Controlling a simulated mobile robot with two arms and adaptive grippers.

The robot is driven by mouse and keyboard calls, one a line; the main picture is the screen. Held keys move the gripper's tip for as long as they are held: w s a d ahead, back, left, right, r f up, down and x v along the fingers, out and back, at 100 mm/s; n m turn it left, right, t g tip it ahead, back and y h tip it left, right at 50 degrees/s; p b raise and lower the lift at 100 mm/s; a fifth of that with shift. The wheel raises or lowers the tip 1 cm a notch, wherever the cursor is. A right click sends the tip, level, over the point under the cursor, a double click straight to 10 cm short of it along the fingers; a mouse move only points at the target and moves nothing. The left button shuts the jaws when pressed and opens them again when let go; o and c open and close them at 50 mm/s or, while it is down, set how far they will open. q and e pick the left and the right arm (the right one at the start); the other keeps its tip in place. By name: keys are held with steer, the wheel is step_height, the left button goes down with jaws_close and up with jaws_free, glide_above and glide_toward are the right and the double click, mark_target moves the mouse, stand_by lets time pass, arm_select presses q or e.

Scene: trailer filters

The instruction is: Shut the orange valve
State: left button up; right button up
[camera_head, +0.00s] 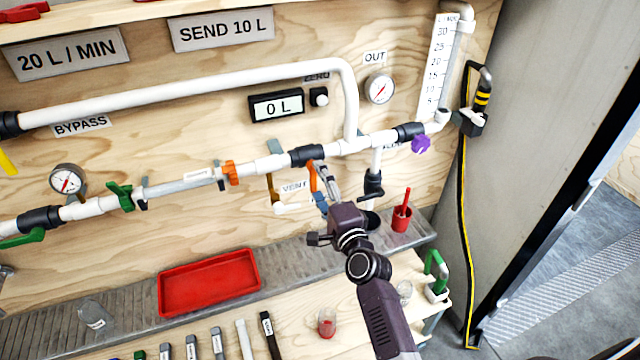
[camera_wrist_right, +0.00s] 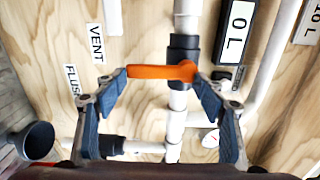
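The orange valve handle (camera_head: 313,176) hangs down from a black valve body (camera_head: 305,155) on the white pipe, above the VENT label. In the right wrist view the orange handle (camera_wrist_right: 160,72) lies crosswise to the pipe, next to the black valve body (camera_wrist_right: 184,48). My right gripper (camera_head: 325,178) reaches up to the handle from below. In the wrist view my right gripper (camera_wrist_right: 162,80) has its blue-grey fingers spread wide, with the handle between the tips. The handle's ends are close to both fingertips; I cannot tell whether they touch. My left gripper is not in view.
A purple handle (camera_head: 421,144) and a gauge (camera_head: 380,88) are right of my right gripper. An orange clamp (camera_head: 231,173) and a green handle (camera_head: 122,196) are left on the pipe. A red tray (camera_head: 210,264) and a red cup (camera_head: 402,219) stand below.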

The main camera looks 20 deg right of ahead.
steer(key=o, duration=0.4)
steer(key=s, duration=1.2)
steer(key=shift+d, duration=0.2)
